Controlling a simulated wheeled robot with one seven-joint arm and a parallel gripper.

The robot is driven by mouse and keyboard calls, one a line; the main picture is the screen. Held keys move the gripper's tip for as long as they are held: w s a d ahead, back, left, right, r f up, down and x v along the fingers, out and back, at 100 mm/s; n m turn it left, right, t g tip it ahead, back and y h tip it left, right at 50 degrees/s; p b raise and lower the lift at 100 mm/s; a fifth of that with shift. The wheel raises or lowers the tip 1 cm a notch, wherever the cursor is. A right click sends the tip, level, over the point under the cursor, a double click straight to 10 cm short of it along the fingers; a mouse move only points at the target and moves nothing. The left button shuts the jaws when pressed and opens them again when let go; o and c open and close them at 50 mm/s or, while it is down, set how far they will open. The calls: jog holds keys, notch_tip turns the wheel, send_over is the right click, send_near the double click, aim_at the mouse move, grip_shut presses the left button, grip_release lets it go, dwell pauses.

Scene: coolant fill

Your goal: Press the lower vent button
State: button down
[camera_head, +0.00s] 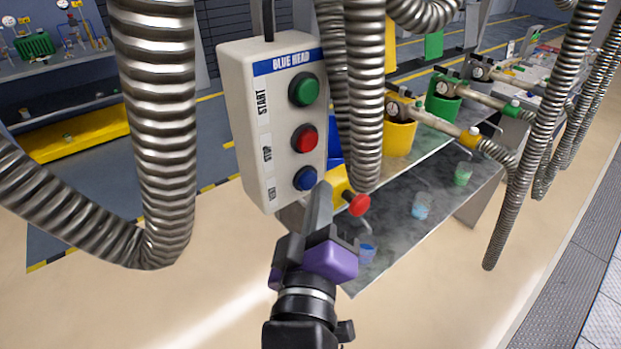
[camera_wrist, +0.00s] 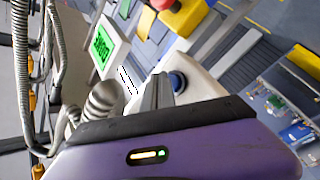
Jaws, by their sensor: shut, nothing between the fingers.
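A pale control box (camera_head: 237,90) headed BLUE HEAD hangs in the middle of the head view. Its face carries a green button (camera_head: 304,90) on top, a red button (camera_head: 305,138) in the middle and a blue button (camera_head: 305,179) at the bottom. The blue button also shows in the wrist view (camera_wrist: 178,81), just right of my fingertips. My gripper (camera_head: 321,192) is shut and empty, its fingers pointing up beside the blue button's lower right. I cannot tell whether the tips touch it. The lettering beside the blue button is too small to read.
Ribbed metal hoses (camera_head: 155,110) hang left of the box, and more hang close on its right (camera_head: 365,95). A grey bench (camera_head: 440,170) with yellow and green containers stands behind. A red knob (camera_head: 359,205) is near my gripper. Open floor lies lower left.

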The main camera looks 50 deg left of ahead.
jog(key=shift+d, duration=0.35)
jog(key=shift+d, duration=0.15)
jog(key=d, duration=0.1)
jog(key=d+p, duration=0.1)
jog(key=d, duration=0.1)
jog(key=d+p, duration=0.1)
jog(key=shift+s+d, duration=0.25)
jog(key=shift+d, duration=0.1)
dwell(0.8)
